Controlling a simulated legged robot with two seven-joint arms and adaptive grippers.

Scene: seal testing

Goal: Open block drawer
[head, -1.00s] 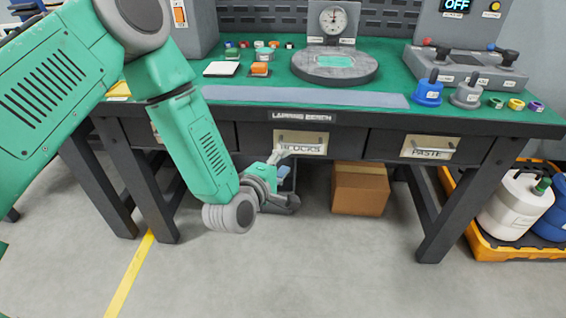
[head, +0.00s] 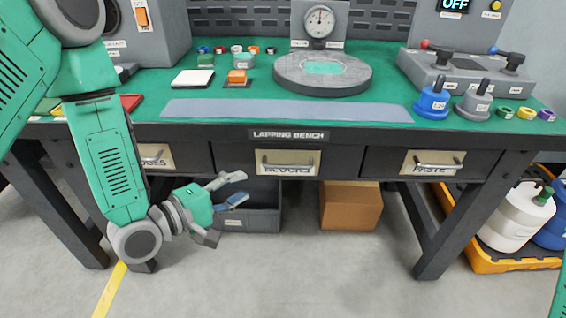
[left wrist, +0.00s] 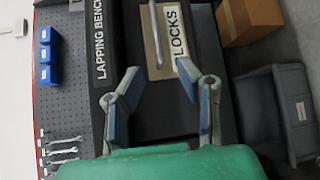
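The blocks drawer (head: 233,154) is the middle one under the bench top, with a pale label plate reading BLOCKS (head: 288,169) and a metal bar handle (head: 288,160). It looks closed. My left gripper (head: 236,188) is below and left of that handle in the head view, apart from it. In the left wrist view its two blue-padded fingers (left wrist: 155,90) are spread with nothing between them. The handle (left wrist: 155,35) and label lie ahead of the fingers there. My right gripper is not in view.
The paste drawer (head: 433,163) is to the right, and another labelled drawer (head: 160,157) to the left. A grey bin (head: 250,215) and a cardboard box (head: 351,207) stand under the bench. The lapping bench top (head: 395,95) carries a plate with a dial gauge and small parts.

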